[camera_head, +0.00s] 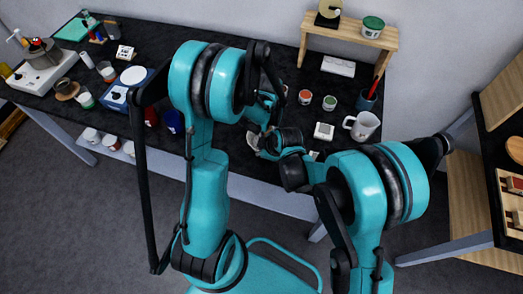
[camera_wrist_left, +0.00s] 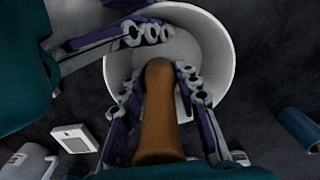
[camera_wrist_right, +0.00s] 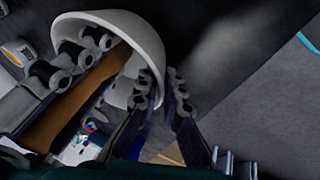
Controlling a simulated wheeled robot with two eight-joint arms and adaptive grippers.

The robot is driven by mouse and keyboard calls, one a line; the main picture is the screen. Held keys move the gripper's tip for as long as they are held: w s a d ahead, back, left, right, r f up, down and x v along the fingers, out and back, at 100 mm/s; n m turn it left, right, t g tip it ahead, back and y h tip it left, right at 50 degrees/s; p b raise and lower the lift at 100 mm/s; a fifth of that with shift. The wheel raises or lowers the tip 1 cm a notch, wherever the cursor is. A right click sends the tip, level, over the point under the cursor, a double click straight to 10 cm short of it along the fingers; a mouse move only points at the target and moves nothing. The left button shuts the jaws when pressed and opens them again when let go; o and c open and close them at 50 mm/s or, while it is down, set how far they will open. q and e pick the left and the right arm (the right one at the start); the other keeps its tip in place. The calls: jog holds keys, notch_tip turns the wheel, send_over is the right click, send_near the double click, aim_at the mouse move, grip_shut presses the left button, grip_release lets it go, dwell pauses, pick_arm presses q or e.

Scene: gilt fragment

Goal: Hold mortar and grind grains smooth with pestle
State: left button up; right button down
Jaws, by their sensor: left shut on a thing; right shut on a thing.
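The mortar is a white bowl (camera_wrist_left: 222,50), seen from above in the left wrist view and from the side in the right wrist view (camera_wrist_right: 110,22). My right gripper (camera_wrist_right: 157,88) is shut on its rim, with the wall between the fingers. The pestle is a brown rod (camera_wrist_left: 160,118). My left gripper (camera_wrist_left: 160,80) is shut around it, and its tip reaches into the bowl. The pestle also shows tilted in the right wrist view (camera_wrist_right: 60,112). No separate grains can be made out. In the head view my arms largely hide mortar and pestle.
The black bench (camera_head: 225,28) carries a white mug (camera_head: 362,126), small jars (camera_head: 305,97), a white hotplate (camera_head: 40,72) at the left and a wooden shelf (camera_head: 340,32) at the back. Another bench (camera_head: 497,140) stands at the right. The grey floor (camera_head: 70,215) is clear at the front left.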

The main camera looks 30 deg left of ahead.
pick_arm(q)
jog(key=shift+s+a+r, duration=0.1)
jog(key=shift+s+a, duration=0.5)
jog(key=shift+a, duration=0.15)
jog(key=shift+d, duration=0.15)
jog(key=shift+s+d, duration=0.15)
jog(key=shift+d, duration=0.7)
jog(key=shift+w+a, duration=0.6)
jog(key=shift+w, duration=0.25)
jog(key=shift+s+a, duration=0.15)
jog(key=shift+s, duration=0.9)
jog(key=shift+w, duration=0.1)
jog(key=shift+w+d, duration=0.55)
jog(key=shift+d, duration=0.3)
